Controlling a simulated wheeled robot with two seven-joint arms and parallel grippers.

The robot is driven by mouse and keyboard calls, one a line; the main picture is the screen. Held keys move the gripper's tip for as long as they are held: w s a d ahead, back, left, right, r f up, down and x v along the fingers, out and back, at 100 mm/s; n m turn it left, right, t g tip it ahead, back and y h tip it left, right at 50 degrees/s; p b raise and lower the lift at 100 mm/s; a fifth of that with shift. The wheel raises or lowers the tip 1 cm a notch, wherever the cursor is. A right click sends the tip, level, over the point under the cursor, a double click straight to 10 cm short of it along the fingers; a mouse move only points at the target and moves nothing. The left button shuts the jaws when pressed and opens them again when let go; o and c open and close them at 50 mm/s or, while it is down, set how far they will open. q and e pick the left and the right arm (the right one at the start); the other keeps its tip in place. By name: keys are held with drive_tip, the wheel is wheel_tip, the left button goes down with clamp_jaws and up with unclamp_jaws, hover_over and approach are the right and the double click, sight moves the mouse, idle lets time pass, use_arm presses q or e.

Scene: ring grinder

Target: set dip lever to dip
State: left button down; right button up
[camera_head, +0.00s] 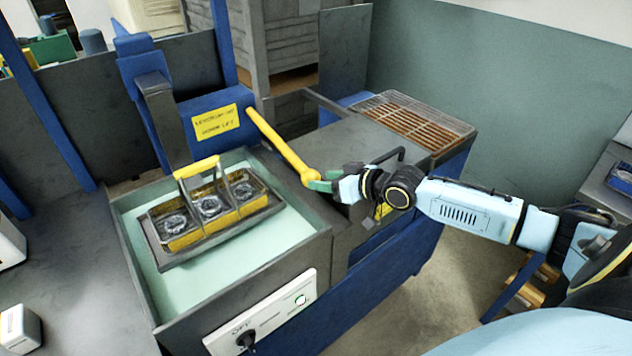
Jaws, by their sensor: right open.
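The dip lever (280,143) is a long yellow bar with a rounded knob at its near end. It slopes from the blue housing with a yellow label (215,122) down to the right. My right gripper (318,181) is at the knob, its green fingertips beside or around it; I cannot tell if they touch. The gripper is open. A yellow-handled basket (215,211) with several round metal rings sits over the pale green tank (235,255). My left gripper is not in view.
A white panel (262,315) with a black knob and a green-lit button is on the tank's front. A brown grated tray (415,122) lies at the back right. A blue upright post (140,85) stands behind the tank.

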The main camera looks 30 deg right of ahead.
sight(318, 179)
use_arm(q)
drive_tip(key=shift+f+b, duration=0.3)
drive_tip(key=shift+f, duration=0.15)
use_arm(e)
drive_tip(key=shift+x, duration=1.9)
